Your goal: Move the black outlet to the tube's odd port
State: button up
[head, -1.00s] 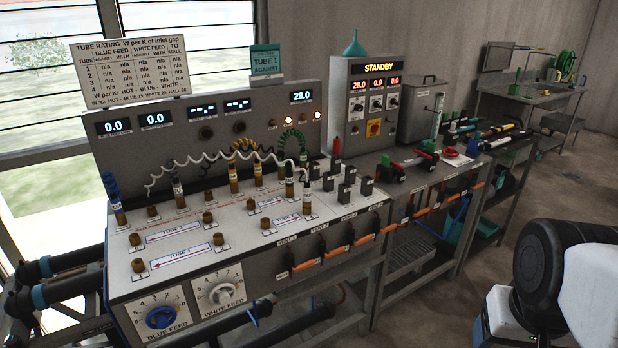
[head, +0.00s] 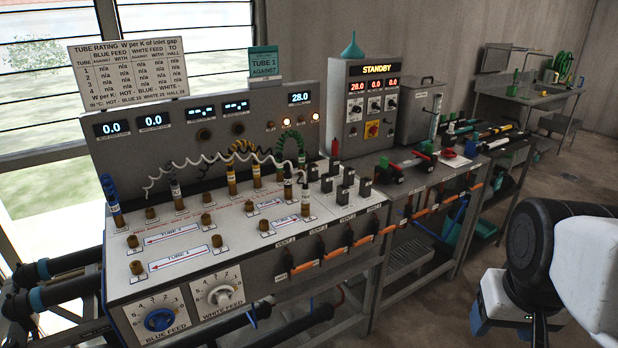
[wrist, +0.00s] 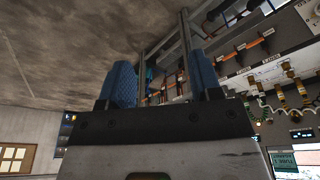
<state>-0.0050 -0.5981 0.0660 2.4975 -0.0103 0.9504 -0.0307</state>
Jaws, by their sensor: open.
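Several upright plugs with coiled leads stand in brass ports on the sloping white bench panel (head: 190,285) in the head view. One has a blue lead (head: 111,205), one a white-banded body (head: 176,192). Others stand toward the back middle (head: 232,180) and right (head: 305,202). My gripper, with blue fingers (wrist: 163,82), is open and empty in the wrist view, well right of the panel.
Black switches (head: 344,193) stand right of the ports. A STANDBY box (head: 365,115) with a green funnel stands behind. Blue and white feed knobs (head: 159,318) face front. Orange-handled valves (head: 334,253) line the bench front. Open floor lies right of the bench.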

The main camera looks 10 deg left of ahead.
jog(key=w+a+r+n, duration=0.3)
jog(key=w+a, duration=0.1)
jog(key=w, duration=0.6)
jog(key=w+a+r+n+g, duration=0.1)
jog(key=w+a+r+n, duration=0.25)
jog(key=w, duration=0.75)
jog(key=w+a+r+n, duration=0.3)
jog(key=w+a+n, duration=0.15)
jog(key=w, duration=0.55)
jog(key=n+g, duration=0.2)
jog(key=n, duration=1.3)
send_over(287, 173)
jog(key=f, duration=1.8)
jog(key=shift+s+d+f, duration=0.1)
jog(key=shift+s+d, duration=0.15)
jog(key=shift+d, duration=0.1)
jog(key=shift+w+a+f+n, duration=0.1)
jog(key=shift+a+f+n, duration=0.1)
jog(key=shift+n, duration=0.1)
jog(key=shift+f, duration=0.15)
jog(key=shift+f, duration=4.75)
